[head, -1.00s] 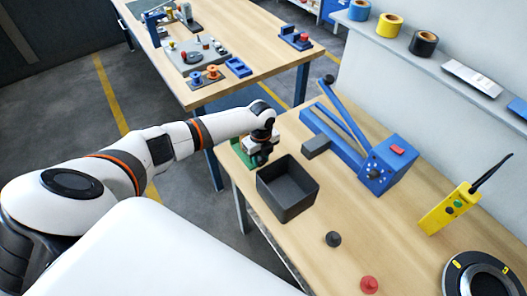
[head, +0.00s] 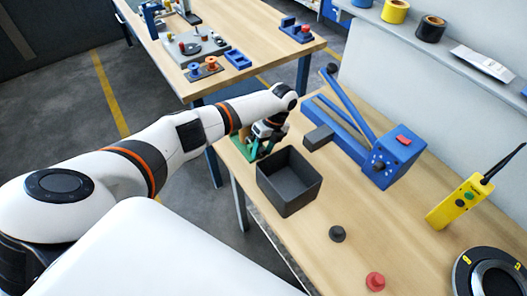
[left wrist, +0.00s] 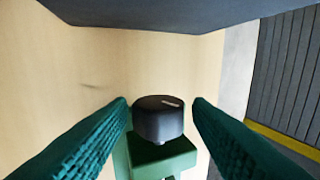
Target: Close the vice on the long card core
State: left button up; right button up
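My left gripper (head: 262,150) is over the near left edge of the workbench, at a green vice-like block (head: 243,147) that my wrist partly hides. In the left wrist view its two green ribbed fingers (left wrist: 160,112) stand apart. A dark round knob (left wrist: 158,120) on a green block (left wrist: 163,157) lies between the fingertips, with a narrow gap at the right finger. Contact at the left finger is hard to tell. I cannot make out a long card core or the vice jaws in either view. My right gripper is not in view.
A dark open bin (head: 289,182) stands just in front of the gripper. A blue lever tool (head: 385,160) with a grey block (head: 318,138) is to its right. A black knob (head: 337,234), a red knob (head: 375,281) and a yellow handset (head: 452,207) lie further right.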

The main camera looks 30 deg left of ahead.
pick_arm(q)
jog(key=shift+r, duration=0.2)
jog(key=t+p, duration=0.1)
jog(key=p, duration=0.1)
jog(key=t+p, duration=0.1)
jog(key=p, duration=0.2)
jog(key=shift+s+a+r+h, duration=0.2)
jog(key=shift+s+r+h, duration=0.1)
jog(key=shift+r+h, duration=0.1)
jog(key=shift+s+f+t+p, duration=0.15)
jog(key=shift+f+t+p, duration=0.15)
jog(key=shift+t, duration=0.4)
jog(key=shift+f+h, duration=0.1)
jog(key=shift+h, duration=0.2)
jog(key=shift+w, duration=0.2)
